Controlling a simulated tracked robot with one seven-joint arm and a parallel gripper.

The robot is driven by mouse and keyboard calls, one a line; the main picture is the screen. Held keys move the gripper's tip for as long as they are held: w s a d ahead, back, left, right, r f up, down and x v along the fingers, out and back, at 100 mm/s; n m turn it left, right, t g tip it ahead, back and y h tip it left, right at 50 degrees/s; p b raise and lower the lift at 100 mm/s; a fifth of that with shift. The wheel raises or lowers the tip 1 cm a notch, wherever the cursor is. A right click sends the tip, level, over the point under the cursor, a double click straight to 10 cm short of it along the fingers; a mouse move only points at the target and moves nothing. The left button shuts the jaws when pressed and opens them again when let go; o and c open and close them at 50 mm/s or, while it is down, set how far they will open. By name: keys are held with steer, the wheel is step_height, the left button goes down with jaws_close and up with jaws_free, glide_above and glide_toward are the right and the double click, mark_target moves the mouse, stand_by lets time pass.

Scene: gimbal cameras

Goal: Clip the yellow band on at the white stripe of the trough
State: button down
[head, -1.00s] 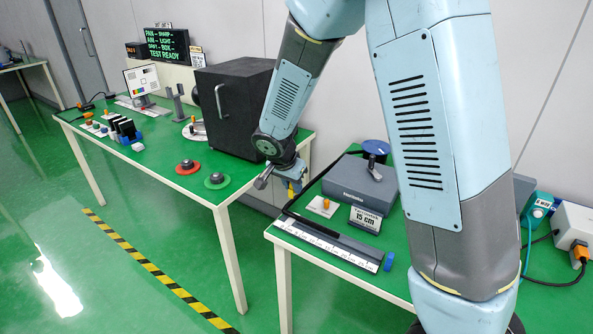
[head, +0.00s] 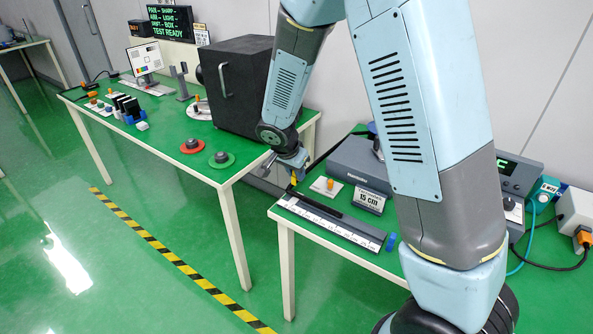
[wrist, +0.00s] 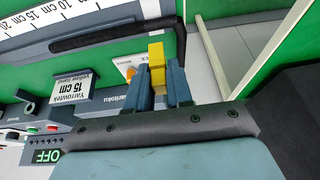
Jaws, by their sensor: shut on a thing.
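My gripper (head: 290,176) is shut on the yellow band (wrist: 157,68), a small yellow piece gripped between the two grey-blue fingers in the wrist view. In the head view the gripper hangs near the left end of the right table, above and apart from the trough (head: 345,237). The trough is long and dark with a white ruler scale along its front. A black bar (wrist: 110,32) with bent ends lies along it. A pale patch (wrist: 151,9) crosses the trough at the top of the wrist view; I cannot tell if it is the white stripe.
A sign reading 15 cm (head: 369,199) and an orange knob on a white plate (head: 325,186) stand behind the trough, before a grey box (head: 350,160). A blue piece (head: 391,241) is at its right end. A black cabinet (head: 232,85) stands on the left table.

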mark_target(293, 181)
steer(key=shift+f, duration=0.15)
steer(key=shift+s+a+f, duration=0.1)
steer(key=shift+s+f, duration=0.05)
steer(key=shift+f, duration=1.1)
stand_by(0.9)
steer(key=shift+f, duration=1.1)
stand_by(0.3)
steer(key=c, duration=0.9)
jaws_free()
steer(key=shift+c, duration=0.2)
steer(key=v, duration=1.3)
steer(key=shift+r, duration=0.35)
